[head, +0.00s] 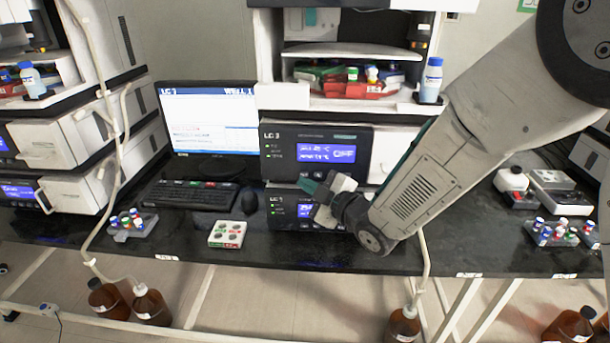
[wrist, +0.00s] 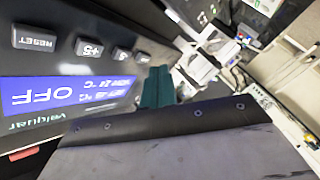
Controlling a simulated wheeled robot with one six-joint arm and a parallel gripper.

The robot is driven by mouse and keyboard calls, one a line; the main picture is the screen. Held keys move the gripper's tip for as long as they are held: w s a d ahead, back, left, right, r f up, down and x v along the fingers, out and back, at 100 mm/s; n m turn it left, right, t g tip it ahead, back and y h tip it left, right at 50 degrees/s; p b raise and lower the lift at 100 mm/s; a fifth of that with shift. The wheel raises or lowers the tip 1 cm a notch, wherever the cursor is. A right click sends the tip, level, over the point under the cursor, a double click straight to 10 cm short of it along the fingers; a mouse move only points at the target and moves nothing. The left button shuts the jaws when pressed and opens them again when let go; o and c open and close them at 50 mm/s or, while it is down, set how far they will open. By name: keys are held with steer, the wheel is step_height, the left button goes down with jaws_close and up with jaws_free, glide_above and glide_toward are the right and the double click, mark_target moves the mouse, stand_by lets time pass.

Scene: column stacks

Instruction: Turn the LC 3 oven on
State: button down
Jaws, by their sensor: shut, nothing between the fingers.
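The LC 3 oven (head: 374,148) is the dark upper module in the middle stack, with a lit blue display (head: 327,153). In the wrist view its display (wrist: 65,92) shows upside down, reading OFF with temperature lines. My gripper (head: 309,183) is in front of the stack, just below the upper display. Its teal fingertips (wrist: 158,87) are together and empty, close to the panel. I cannot tell whether they touch it. The arm hides part of the module below.
A monitor (head: 212,122), keyboard (head: 190,195) and mouse (head: 250,171) stand left. Vial racks (head: 133,224) (head: 561,233) stand on both sides of the bench.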

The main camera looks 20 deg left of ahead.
steer(key=shift+w, duration=0.1)
steer(key=shift+w+a, duration=0.1)
steer(key=shift+w, duration=0.2)
steer(key=shift+w+a, duration=0.1)
steer(key=shift+w, duration=0.3)
stand_by(0.6)
steer(key=shift+s, duration=0.15)
steer(key=shift+s+d, duration=0.2)
steer(key=shift+s, duration=0.45)
steer(key=s, duration=0.2)
steer(key=s+d, duration=0.1)
steer(key=s, duration=0.2)
steer(key=shift+d, duration=0.1)
stand_by(0.4)
stand_by(0.5)
